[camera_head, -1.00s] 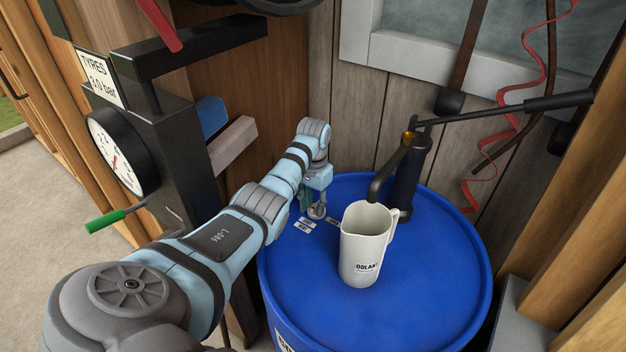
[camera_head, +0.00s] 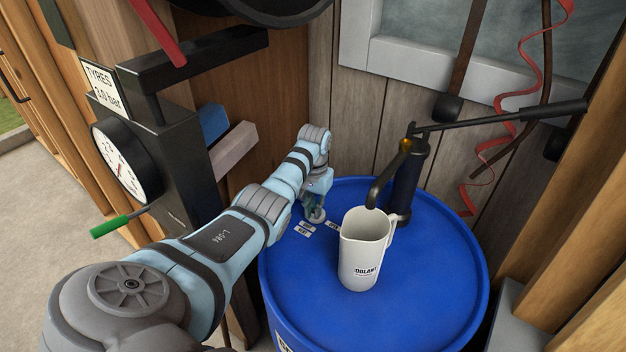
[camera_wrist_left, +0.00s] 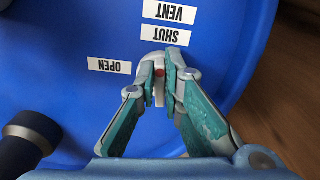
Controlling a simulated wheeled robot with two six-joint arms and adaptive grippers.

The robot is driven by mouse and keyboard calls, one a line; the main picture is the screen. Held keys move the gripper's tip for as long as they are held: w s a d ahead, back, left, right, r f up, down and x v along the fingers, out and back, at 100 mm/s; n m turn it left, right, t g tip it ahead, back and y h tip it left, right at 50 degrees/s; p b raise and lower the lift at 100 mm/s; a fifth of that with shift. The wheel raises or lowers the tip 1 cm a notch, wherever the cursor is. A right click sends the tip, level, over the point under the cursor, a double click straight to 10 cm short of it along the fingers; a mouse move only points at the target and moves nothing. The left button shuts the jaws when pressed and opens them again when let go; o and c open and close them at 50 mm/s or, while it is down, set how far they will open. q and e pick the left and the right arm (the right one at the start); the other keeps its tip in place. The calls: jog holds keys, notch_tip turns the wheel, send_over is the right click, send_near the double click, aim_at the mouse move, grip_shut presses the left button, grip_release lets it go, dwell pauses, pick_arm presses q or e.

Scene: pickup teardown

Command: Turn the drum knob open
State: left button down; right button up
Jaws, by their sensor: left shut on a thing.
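The drum knob (camera_wrist_left: 159,72) is a small grey grip with a red mark on top, on the blue drum lid (camera_head: 420,290). In the left wrist view it sits between my left gripper's fingertips (camera_wrist_left: 164,80), which are closed on it. White labels around it read upside down: SHUT (camera_wrist_left: 165,35), VENT (camera_wrist_left: 169,12) and OPEN (camera_wrist_left: 110,65). The red mark lies just below the SHUT label; the OPEN label is to its left. In the head view my left gripper (camera_head: 314,208) points down at the lid's back left, and its fingers partly hide the knob. My right gripper is out of view.
A white coolant jug (camera_head: 362,258) stands on the lid right of my gripper, under the spout of a black hand pump (camera_head: 405,180). A tyre gauge post (camera_head: 170,165) stands left of my arm. Wooden walls close in behind and right.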

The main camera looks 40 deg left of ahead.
pick_arm(q)
jog(key=shift+r+n+p, duration=0.2)
jog(key=shift+n+p, duration=0.45)
jog(key=shift+n, duration=0.15)
jog(key=shift+w+d+n+p, duration=0.15)
jog(key=shift+n+p, duration=0.35)
jog(key=shift+n, duration=0.4)
jog(key=n, duration=0.3)
jog(key=shift+w+d+f+n+p, duration=0.1)
jog(key=shift+w+d+n+p, duration=0.05)
jog(key=shift+n+p, duration=0.2)
jog(key=n, duration=0.4)
jog(key=shift+w+d+f+n, duration=0.1)
jog(key=shift+w+n, duration=0.15)
jog(key=n, duration=0.3)
jog(key=n+b, duration=0.1)
jog(key=shift+w+n, duration=0.25)
jog(key=shift+n, duration=0.05)
jog(key=c, duration=1.7)
grip_release()
